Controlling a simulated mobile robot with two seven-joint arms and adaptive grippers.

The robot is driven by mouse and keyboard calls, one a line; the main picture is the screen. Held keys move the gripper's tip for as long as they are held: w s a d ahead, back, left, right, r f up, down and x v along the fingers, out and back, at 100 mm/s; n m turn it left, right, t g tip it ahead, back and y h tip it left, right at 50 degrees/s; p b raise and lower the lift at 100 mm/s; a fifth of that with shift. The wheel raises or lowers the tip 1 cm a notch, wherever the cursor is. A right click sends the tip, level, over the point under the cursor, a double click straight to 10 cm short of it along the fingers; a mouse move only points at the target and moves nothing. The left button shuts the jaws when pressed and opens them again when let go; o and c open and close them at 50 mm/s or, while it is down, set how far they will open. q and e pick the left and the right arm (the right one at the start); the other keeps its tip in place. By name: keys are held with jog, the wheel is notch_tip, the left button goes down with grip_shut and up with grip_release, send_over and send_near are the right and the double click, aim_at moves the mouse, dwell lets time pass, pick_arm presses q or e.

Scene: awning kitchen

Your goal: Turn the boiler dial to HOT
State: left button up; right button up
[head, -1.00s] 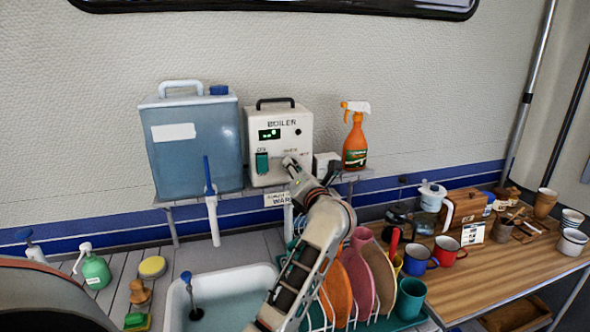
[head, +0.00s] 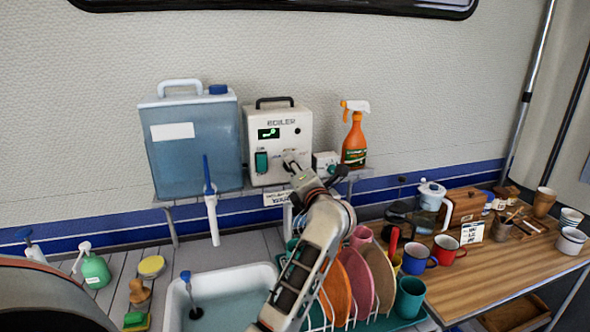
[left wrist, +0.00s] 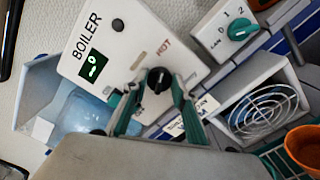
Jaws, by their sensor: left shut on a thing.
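The white boiler (head: 290,136) stands on the wall shelf with a lit green display (head: 269,133) and a green switch (head: 261,162) on its front. My left gripper (head: 292,160) is at the lower right of the boiler's front and hides the dial in the head view. In the left wrist view, the black dial (left wrist: 159,80) sits between the teal fingers of my left gripper (left wrist: 157,91), which are shut on it. The red HOT label (left wrist: 163,46) is printed beside the dial. I cannot tell exactly where the dial points. My right gripper is not in view.
A blue water container (head: 195,145) stands left of the boiler. An orange spray bottle (head: 354,140) and a small switch box (head: 326,164) are to its right. Below are a sink (head: 235,272) and a rack with plates (head: 380,270). A fan (left wrist: 262,108) is near the boiler.

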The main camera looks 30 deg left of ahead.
pick_arm(q)
jog(key=o, duration=1.1)
jog(key=v, duration=0.7)
jog(key=shift+s+d, duration=0.2)
